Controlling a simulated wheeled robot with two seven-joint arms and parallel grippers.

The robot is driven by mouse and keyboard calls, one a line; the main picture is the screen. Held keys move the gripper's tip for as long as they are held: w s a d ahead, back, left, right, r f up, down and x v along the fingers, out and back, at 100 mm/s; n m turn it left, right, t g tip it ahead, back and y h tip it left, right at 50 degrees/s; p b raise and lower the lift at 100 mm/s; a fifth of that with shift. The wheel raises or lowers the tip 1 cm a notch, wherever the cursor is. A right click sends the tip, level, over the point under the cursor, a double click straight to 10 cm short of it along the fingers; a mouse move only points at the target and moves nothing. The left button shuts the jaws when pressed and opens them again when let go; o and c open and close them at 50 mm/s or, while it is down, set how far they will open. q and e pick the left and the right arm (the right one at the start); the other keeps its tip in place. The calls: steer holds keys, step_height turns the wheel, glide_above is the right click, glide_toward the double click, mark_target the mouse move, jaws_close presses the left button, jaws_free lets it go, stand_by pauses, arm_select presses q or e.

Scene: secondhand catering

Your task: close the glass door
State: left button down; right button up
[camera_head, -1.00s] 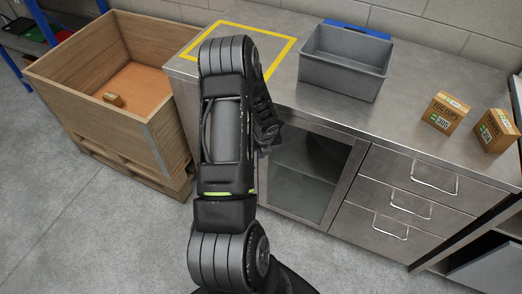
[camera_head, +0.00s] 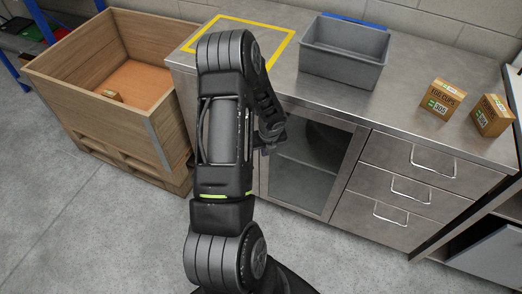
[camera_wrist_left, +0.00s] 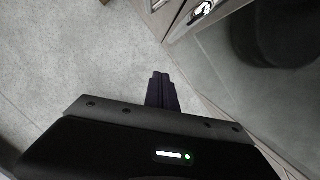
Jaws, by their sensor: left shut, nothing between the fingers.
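The glass door (camera_head: 311,170) is in the front of the steel counter, left of the drawers, and looks flush or nearly flush with the cabinet front. Its left part is hidden behind my left arm. My left gripper (camera_head: 270,136) is in front of the door's upper left; its fingers are mostly hidden by the arm in the head view. In the left wrist view the gripper (camera_wrist_left: 161,92) is shut and empty, with the glass door (camera_wrist_left: 235,70) to its right. I cannot tell whether it touches the door. My right gripper is not in view.
Drawers with bar handles (camera_head: 404,190) are right of the door. A grey bin (camera_head: 345,55) and two cartons (camera_head: 442,99) stand on the steel counter (camera_head: 408,88). A wooden crate (camera_head: 95,90) stands left of it. The floor (camera_head: 85,235) in front is clear.

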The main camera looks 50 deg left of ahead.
arm_select(q)
steer(key=v, duration=0.8)
steer(key=shift+r, duration=0.25)
steer(key=w+d+f+n+t+h, duration=0.15)
steer(key=d+f+n, duration=0.25)
steer(key=d+n, duration=0.6)
steer(key=w+d+f+n+t+h, duration=0.1)
steer(key=w+d+f+n+h, duration=0.15)
steer(key=d+n, duration=0.75)
steer(key=s+d+f+n+g+h, duration=0.1)
steer(key=s+d+f+n, duration=0.1)
steer(key=s+d, duration=0.6)
steer(key=s+d+f+n+g+h, duration=0.1)
steer(key=s+d+f, duration=0.3)
steer(key=s+d, duration=0.4)
steer(key=d+n+g, duration=0.1)
steer(key=d, duration=0.5)
steer(key=shift+f+h, duration=0.35)
steer(key=shift+h, duration=0.05)
